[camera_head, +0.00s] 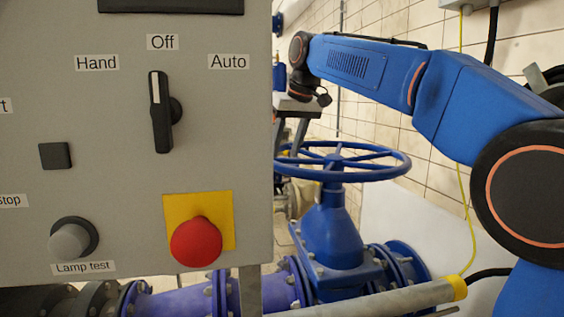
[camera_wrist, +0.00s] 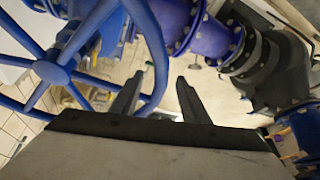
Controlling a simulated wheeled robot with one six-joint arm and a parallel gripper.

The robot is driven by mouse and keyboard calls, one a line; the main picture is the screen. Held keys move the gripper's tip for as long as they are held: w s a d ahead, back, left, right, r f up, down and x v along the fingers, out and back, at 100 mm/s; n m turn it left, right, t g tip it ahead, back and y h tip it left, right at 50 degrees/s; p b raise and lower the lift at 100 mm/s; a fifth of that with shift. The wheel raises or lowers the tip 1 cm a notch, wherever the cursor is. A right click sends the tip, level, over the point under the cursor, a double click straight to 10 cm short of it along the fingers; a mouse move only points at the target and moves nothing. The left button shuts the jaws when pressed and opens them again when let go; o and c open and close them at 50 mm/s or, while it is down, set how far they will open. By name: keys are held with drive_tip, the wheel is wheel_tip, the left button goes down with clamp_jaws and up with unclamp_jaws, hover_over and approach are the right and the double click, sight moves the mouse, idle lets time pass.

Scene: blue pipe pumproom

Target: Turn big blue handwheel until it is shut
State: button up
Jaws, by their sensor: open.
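The big blue handwheel (camera_head: 343,161) lies flat on top of a blue valve body (camera_head: 331,235) in the head view, partly hidden at left by the grey control panel. In the wrist view the handwheel (camera_wrist: 52,72) fills the left side, with its hub, spokes and curved rim showing. My gripper (camera_wrist: 155,84) is open, its two dark fingers apart. The rim passes by the left finger and between the fingers in the picture; I cannot tell whether they touch.
A grey control panel (camera_head: 120,200) with a selector switch (camera_head: 160,112) and red button (camera_head: 196,242) stands close at left. Blue flanged pipes (camera_head: 170,302) run below the valve. A grey pipe with a yellow end (camera_head: 390,297) crosses in front. A tiled wall (camera_head: 410,120) stands behind.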

drive_tip(key=shift+x, duration=2.4)
clamp_jaws()
